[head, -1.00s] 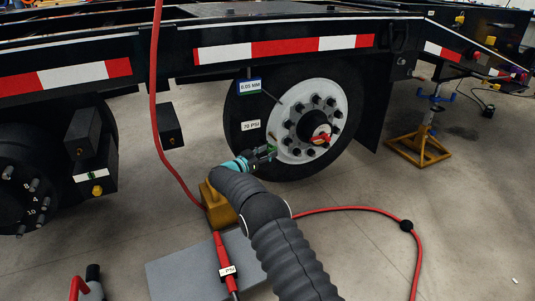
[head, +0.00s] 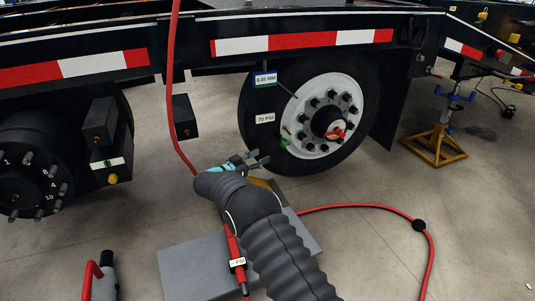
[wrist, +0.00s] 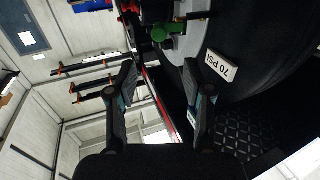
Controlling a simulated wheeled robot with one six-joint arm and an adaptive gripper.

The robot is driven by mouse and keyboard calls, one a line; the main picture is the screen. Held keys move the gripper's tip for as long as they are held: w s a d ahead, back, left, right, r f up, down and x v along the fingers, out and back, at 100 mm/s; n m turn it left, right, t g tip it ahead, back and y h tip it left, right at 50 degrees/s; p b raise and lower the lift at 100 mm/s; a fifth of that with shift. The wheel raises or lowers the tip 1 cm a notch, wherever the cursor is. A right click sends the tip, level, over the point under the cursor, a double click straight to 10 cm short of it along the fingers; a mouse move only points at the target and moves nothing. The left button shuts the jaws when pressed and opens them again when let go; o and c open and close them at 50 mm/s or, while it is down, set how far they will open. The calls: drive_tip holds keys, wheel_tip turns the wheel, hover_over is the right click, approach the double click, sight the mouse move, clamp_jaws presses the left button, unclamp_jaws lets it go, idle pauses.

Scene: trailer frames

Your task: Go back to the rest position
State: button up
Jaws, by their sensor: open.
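My gripper (head: 258,161) is in front of the lower left of the wheel (head: 262,140) in the head view, at the end of my dark ribbed arm. In the wrist view my gripper (wrist: 160,85) shows two dark fingers spread apart with nothing between them. The wheel's tire with a 70 PSI label (wrist: 222,66) lies beyond the right finger there. A green part (head: 285,142) sits at the left edge of the white hub (head: 338,92); the green part (wrist: 170,32) also shows at the top of the wrist view. My gripper is apart from it.
A red hose (head: 370,207) runs over the floor, and another hangs down in front of the trailer frame (head: 200,50). A grey slab (head: 180,270) and a red-handled tool (head: 98,280) are near the front. A yellow jack stand (head: 437,146) stands at right.

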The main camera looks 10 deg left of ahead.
drive_tip(key=shift+s+a, duration=0.25)
drive_tip(key=shift+s, duration=0.15)
